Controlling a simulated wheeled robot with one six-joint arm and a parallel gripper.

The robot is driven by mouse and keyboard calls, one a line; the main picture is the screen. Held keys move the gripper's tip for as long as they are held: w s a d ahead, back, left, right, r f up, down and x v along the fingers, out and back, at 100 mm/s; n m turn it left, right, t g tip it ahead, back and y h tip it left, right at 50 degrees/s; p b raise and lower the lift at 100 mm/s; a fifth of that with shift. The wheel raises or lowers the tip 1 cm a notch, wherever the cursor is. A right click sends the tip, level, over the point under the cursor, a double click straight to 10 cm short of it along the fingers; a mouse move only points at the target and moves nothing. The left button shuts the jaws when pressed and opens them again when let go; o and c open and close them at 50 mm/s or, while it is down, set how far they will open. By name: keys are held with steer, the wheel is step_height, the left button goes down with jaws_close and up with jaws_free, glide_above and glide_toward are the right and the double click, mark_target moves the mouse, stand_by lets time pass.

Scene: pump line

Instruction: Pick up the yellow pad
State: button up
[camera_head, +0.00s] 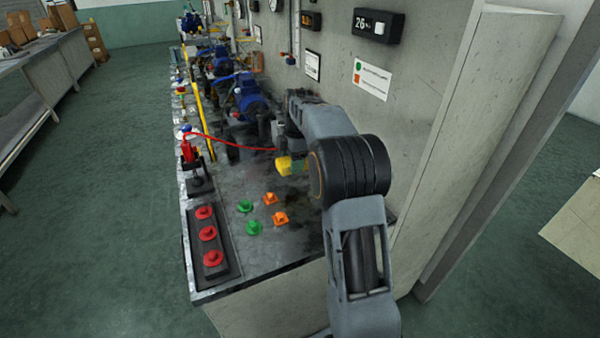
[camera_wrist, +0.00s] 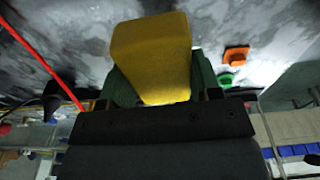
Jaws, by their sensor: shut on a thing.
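The yellow pad (camera_wrist: 152,50) is a blocky piece held between the green-faced fingers of my gripper (camera_wrist: 158,88) in the wrist view. The gripper is shut on it. In the head view the yellow pad (camera_head: 284,166) shows at the end of my arm, over the bench top, and my gripper (camera_head: 298,165) is partly hidden behind my arm. The pad appears raised above the bench, but the exact gap cannot be told.
Green knobs (camera_head: 245,206) and orange knobs (camera_head: 270,199) stand on the bench (camera_head: 215,287) near the arm. A dark tray (camera_head: 224,268) with red knobs lies at the front left. A red cable (camera_head: 235,141) runs past the gripper. Blue pumps (camera_head: 248,98) and a wall (camera_head: 340,85) stand behind.

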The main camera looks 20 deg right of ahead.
steer(key=w+a+r+p, duration=0.4)
steer(key=w+a+r, duration=0.2)
steer(key=w, duration=0.3)
steer(key=shift+a+r+p, duration=0.25)
steer(key=shift+r+p, duration=0.05)
